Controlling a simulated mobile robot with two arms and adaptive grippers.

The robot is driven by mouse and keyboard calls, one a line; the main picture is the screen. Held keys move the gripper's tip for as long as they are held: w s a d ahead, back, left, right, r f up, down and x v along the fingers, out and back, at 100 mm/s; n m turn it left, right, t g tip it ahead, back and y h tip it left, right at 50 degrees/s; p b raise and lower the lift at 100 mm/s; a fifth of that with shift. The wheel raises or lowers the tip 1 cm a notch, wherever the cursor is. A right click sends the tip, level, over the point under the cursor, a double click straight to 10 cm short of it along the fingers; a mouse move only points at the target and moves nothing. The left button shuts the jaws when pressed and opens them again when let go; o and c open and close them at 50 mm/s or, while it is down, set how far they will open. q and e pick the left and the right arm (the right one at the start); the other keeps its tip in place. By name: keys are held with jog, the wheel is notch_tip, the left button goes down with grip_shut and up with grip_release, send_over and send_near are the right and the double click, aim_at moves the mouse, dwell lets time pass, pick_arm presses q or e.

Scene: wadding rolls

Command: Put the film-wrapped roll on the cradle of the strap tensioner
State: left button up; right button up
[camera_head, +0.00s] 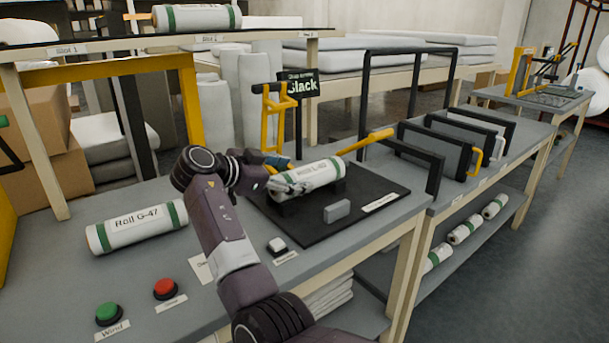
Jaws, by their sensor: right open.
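A white roll with green bands (318,174) lies on the dark cradle of the strap tensioner, on a black base plate (352,208). My right gripper (286,186) is open at the roll's left end, and its fingers overlap the roll in view. I cannot tell whether they touch it. The tensioner has a yellow upright frame (276,118) and a long yellow lever (366,141). A sign reading "Slack" (302,86) stands behind it. A second banded roll, labelled G-47 (137,227), lies at the left of the table. Film wrap cannot be made out on either roll. My left gripper is not in view.
Green (109,313) and red (165,288) buttons sit at the table's front left. A grey block (337,210) lies on the base plate. Black racks (437,150) stand to the right. Another roll (196,17) lies on the upper shelf.

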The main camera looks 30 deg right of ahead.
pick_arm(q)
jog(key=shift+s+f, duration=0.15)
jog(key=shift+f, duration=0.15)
pick_arm(e)
jog(key=v, duration=0.6)
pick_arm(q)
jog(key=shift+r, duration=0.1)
pick_arm(e)
jog(key=shift+a, duration=0.1)
dwell(0.5)
jog(key=shift+c, duration=0.2)
